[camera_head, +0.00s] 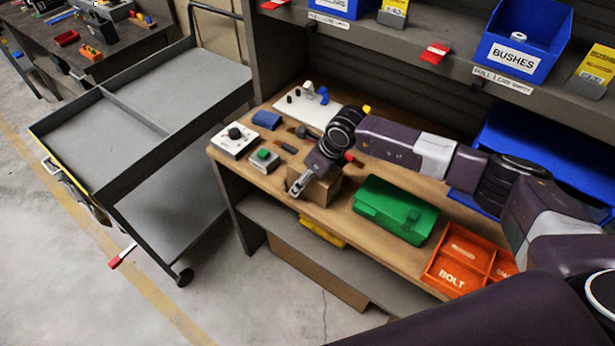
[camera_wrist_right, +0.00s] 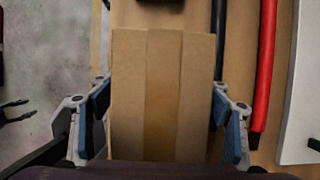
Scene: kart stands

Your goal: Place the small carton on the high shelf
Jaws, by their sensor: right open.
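The small brown carton (camera_head: 326,189) stands on the wooden bench top near its front edge. In the right wrist view the carton (camera_wrist_right: 162,85) fills the middle, with a tape strip along its top. My right gripper (camera_head: 304,183) is over the carton, reaching in from the right. In the wrist view its blue-padded fingers (camera_wrist_right: 163,112) are open, one on each side of the carton. Whether the pads touch it is hard to tell. The high shelf (camera_head: 400,47) runs above the bench at the back. My left gripper is not in view.
A green case (camera_head: 396,209) and an orange bolt tray (camera_head: 463,262) lie right of the carton. A dial box (camera_head: 234,141) and a green-button box (camera_head: 264,160) lie left. Blue bins, including BUSHES (camera_head: 520,40), occupy the shelf, with gaps between. A grey cart (camera_head: 150,90) stands left.

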